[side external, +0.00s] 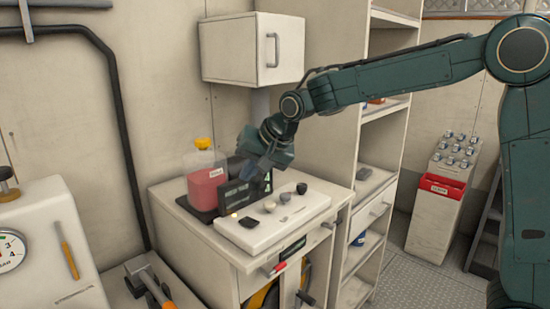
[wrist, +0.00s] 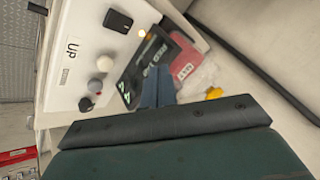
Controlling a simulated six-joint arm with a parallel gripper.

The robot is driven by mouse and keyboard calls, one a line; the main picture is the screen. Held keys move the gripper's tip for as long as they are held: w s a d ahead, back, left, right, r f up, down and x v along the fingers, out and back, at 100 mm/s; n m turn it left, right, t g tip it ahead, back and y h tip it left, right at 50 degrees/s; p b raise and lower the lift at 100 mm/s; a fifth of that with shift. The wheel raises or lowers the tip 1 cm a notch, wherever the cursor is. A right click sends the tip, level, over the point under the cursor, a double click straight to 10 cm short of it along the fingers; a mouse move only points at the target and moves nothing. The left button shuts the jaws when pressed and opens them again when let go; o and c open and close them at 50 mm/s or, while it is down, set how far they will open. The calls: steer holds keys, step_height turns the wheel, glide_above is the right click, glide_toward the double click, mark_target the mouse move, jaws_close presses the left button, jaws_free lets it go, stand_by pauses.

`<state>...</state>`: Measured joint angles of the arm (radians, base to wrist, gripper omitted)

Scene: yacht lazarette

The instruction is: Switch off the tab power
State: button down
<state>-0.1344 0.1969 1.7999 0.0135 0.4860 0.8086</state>
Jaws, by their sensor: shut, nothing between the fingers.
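A white sloped control panel (side external: 270,222) sits on the cabinet top and also shows in the wrist view (wrist: 72,88). It has a black rocker-like switch (side external: 249,222), also in the wrist view (wrist: 118,21), beside a small lit yellowish lamp (side external: 234,215). Two pale knobs (wrist: 105,63) and a dark knob (wrist: 86,104) line the panel. A black display box (side external: 238,193) stands behind it. My gripper (side external: 254,172) is shut and empty, with its blue fingers over the display area, apart from the switch. I cannot read which control is labelled tab power.
A jug of red liquid with a yellow cap (side external: 205,185) stands behind the panel, near my gripper. A white wall cupboard (side external: 250,50) hangs above. Red-handled (side external: 275,268) hardware sticks out from the cabinet front. Open shelves (side external: 380,110) stand to the right.

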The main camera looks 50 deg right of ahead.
mark_target(252, 222)
steer(key=shift+w+f, duration=0.1)
steer(key=shift+w, duration=0.1)
steer(key=shift+f, duration=0.1)
steer(key=shift+s+f, duration=0.2)
steer(key=shift+f, duration=1.2)
steer(key=shift+s+f, duration=0.25)
steer(key=shift+f, duration=1.2)
steer(key=shift+s+f, duration=0.2)
steer(key=shift+f, duration=1.2)
steer(key=shift+s+f, duration=0.2)
steer(key=shift+f, duration=0.7)
steer(key=shift+r, duration=0.1)
steer(key=shift+w+r, duration=0.25)
steer(key=shift+r, duration=0.4)
steer(key=shift+r, duration=0.1)
steer(key=shift+r, duration=0.35)
steer(key=shift+w+r, duration=0.2)
steer(key=shift+r, duration=0.85)
steer(key=shift+w+r, duration=0.15)
steer(key=shift+r, duration=0.9)
